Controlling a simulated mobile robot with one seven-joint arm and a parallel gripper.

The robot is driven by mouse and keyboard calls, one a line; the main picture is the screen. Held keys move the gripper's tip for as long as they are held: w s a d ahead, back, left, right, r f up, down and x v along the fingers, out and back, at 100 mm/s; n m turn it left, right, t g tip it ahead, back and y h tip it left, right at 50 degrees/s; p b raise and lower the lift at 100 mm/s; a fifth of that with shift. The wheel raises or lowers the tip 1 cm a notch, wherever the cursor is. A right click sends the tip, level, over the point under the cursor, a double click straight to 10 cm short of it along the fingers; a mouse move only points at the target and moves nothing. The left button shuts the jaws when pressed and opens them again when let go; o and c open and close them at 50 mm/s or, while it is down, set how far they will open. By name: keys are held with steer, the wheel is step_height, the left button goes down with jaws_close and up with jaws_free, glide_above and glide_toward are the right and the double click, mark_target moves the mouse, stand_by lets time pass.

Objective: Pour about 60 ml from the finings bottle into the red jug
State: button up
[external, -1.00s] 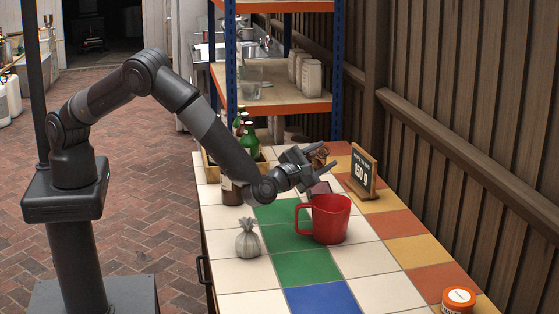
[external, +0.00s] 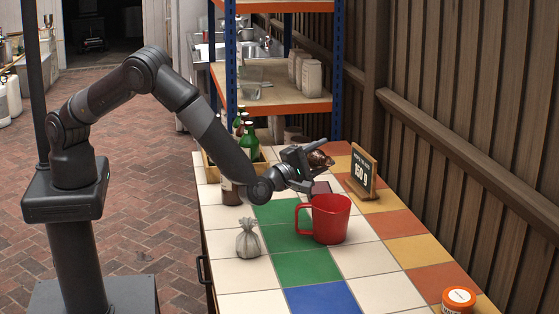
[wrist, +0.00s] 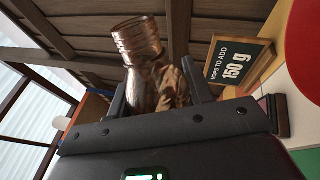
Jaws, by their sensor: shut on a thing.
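My gripper (external: 316,165) is shut on a glossy brown bottle (external: 322,159), taken to be the finings bottle; no label is readable. In the wrist view the bottle (wrist: 150,65) sits between the two fingers (wrist: 157,92), its ridged neck towards the top left. In the external view the gripper covers part of it. The red jug (external: 331,222) stands upright on the tiled table, nearer the camera than the gripper, its handle to the left. The bottle is beyond the jug, not over it. The jug's side (wrist: 306,45) shows at the right edge of the wrist view.
A sign reading 150 g (external: 362,174) stands right of the gripper. A grey tied sack (external: 248,239) is left of the jug; a brown bottle (external: 230,192) and crated green bottles (external: 250,138) are behind. Front tiles are mostly clear.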

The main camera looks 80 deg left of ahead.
steer(key=shift+d+r+m, duration=0.2)
steer(key=shift+d+m, duration=0.1)
steer(key=shift+m, duration=0.1)
steer(key=shift+w+f+m+h, duration=0.1)
steer(key=shift+f+m+h, duration=0.1)
steer(key=shift+m+h, duration=0.5)
steer(key=shift+s+a+m, duration=0.35)
steer(key=shift+a+m, duration=0.15)
steer(key=shift+a, duration=0.1)
stand_by(0.5)
steer(key=shift+d+f+m, duration=0.1)
steer(key=shift+f+m, duration=0.15)
steer(key=shift+m, duration=0.55)
stand_by(1.0)
